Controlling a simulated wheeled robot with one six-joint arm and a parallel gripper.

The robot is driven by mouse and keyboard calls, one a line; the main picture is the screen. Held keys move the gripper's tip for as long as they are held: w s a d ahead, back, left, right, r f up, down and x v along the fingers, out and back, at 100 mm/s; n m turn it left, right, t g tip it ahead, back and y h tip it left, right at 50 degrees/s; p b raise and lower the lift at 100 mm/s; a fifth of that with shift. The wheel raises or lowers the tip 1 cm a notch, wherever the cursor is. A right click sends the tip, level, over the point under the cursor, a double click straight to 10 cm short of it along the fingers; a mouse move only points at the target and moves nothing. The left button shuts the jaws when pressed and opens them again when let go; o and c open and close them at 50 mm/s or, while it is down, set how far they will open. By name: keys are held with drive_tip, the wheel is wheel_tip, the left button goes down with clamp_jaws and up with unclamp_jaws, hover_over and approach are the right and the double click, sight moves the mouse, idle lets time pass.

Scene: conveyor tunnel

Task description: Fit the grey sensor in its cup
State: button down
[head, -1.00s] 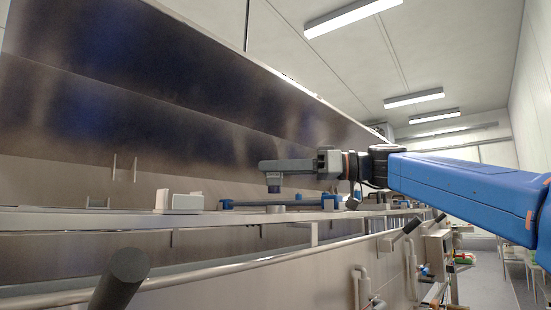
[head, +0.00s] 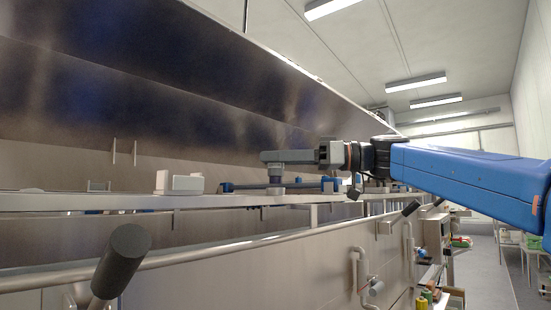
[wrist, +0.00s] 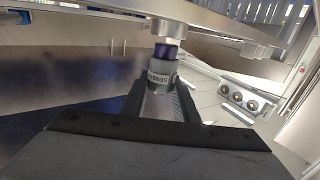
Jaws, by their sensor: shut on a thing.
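My gripper (head: 288,156) reaches in from the right over the bench and is shut on the grey sensor (head: 276,173), which hangs upright below the jaws. The pale round cup (head: 276,190) is directly below the sensor in the head view. In the wrist view a round metal piece that looks like the cup (wrist: 166,32) is right at the banded end. I cannot tell whether the tip is inside it.
A white block (head: 181,184) stands on the bench shelf (head: 100,202) to the left. A blue-ended bar (head: 242,186) lies behind the cup. A plate with three round fittings (wrist: 237,98) shows in the wrist view. A rail (head: 225,246) runs along the front.

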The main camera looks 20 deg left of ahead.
drive_tip(key=shift+f, duration=1.1)
idle(0.6)
drive_tip(key=c, duration=1.3)
unclamp_jaws()
drive_tip(key=w+d, duration=0.3)
drive_tip(key=d, duration=1.4)
drive_tip(key=shift+w, duration=0.2)
